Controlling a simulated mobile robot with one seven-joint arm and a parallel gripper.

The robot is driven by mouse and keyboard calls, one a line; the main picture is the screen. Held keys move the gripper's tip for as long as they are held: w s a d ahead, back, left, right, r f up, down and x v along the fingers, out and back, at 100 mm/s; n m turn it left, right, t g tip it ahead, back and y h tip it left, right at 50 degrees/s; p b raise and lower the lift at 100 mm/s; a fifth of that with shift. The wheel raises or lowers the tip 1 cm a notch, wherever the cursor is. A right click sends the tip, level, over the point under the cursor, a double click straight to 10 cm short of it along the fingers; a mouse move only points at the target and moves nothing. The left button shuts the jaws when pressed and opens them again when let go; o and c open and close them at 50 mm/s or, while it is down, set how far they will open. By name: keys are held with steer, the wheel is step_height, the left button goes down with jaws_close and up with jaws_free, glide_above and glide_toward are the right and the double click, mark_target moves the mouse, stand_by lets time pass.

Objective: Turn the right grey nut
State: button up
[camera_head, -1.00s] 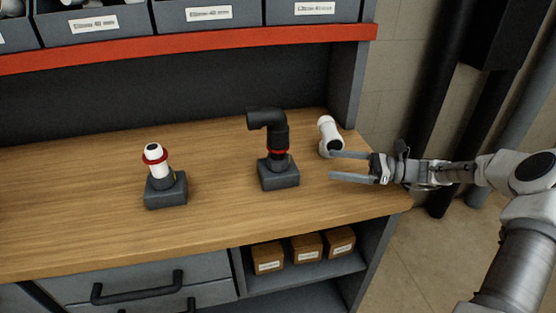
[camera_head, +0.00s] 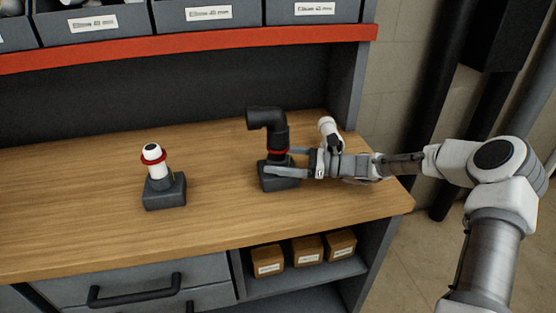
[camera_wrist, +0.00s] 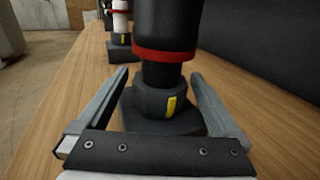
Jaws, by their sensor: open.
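The right grey nut (camera_wrist: 158,101) is dark, with a yellow mark on its side. It sits on a dark base block (camera_head: 279,183), below a red ring (camera_wrist: 165,55) and a black pipe with an elbow (camera_head: 266,120). My gripper (camera_head: 276,162) is open and level, reaching in from the right. In the wrist view its two fingers lie on either side of the nut, with gaps visible on both sides. In the head view the near finger partly hides the nut.
A second fitting (camera_head: 153,160), with a white pipe and red ring, stands to the left on the wooden bench (camera_head: 90,210). A white pipe piece (camera_head: 327,127) stands just behind my gripper. A dark back panel (camera_head: 180,95) rises behind. The bench between the fittings is clear.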

steer(key=c, duration=1.3)
steer(key=shift+c, duration=0.2)
